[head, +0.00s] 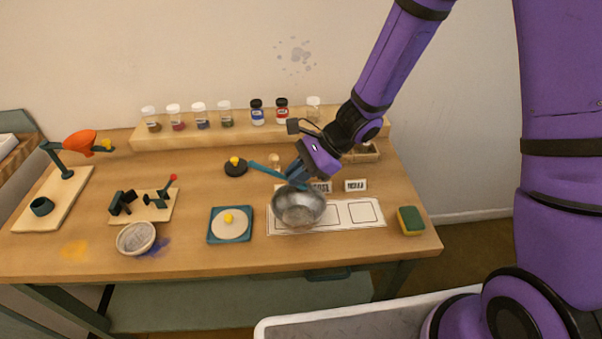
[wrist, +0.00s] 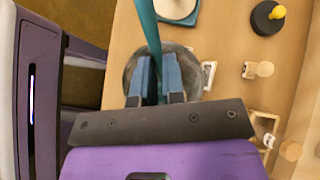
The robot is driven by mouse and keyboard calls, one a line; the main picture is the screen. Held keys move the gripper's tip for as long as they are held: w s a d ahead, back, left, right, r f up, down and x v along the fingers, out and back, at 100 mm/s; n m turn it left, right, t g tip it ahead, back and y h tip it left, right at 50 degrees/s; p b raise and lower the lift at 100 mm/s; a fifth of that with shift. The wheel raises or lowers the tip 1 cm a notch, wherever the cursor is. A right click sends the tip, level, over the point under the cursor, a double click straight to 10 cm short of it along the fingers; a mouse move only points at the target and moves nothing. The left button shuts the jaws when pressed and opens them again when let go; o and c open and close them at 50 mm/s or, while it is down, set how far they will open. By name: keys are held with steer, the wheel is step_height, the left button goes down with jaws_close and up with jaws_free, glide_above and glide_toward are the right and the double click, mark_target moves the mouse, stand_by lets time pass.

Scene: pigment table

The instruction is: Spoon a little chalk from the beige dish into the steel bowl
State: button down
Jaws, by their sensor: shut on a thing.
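My gripper (head: 297,174) is shut on a teal spoon (head: 264,169), which slants across the fingers above the back of the steel bowl. In the wrist view the spoon (wrist: 149,28) runs up from between the blue fingers (wrist: 155,82). The steel bowl (head: 299,207) stands upright on the white marked sheet; it also shows in the wrist view (wrist: 188,65), partly behind the fingers. I cannot see whether the spoon carries any chalk. I cannot pick out the beige dish for certain; my gripper and arm cover part of the table behind the bowl.
A teal scale (head: 215,236) stands left of the bowl, and a pale-rimmed sieve (head: 136,238) farther left. A black disc with a yellow knob (head: 236,167) lies behind. Label cards (head: 356,185) and a sponge (head: 411,220) are to the right. Jars (head: 257,112) line the back shelf.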

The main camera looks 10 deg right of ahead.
mark_target(282, 175)
steer(key=h, duration=0.2)
steer(key=a+t+h, duration=0.1)
steer(key=s+a+t+h, duration=0.1)
steer(key=h, duration=0.1)
steer(key=shift+a+r+n+h, duration=0.1)
steer(key=shift+r+n+h, duration=0.2)
steer(key=shift+r, duration=0.1)
steer(key=shift+s+a+t+h, duration=0.15)
steer(key=shift+t+h, duration=0.15)
steer(key=shift+h, duration=0.2)
steer(key=shift+a+r+t+h, duration=0.15)
steer(key=shift+a+t+h, duration=0.05)
steer(key=shift+h, duration=0.35)
steer(key=shift+a+r+t+h, duration=0.15)
steer(key=shift+t+h, duration=0.05)
steer(key=shift+h, duration=0.35)
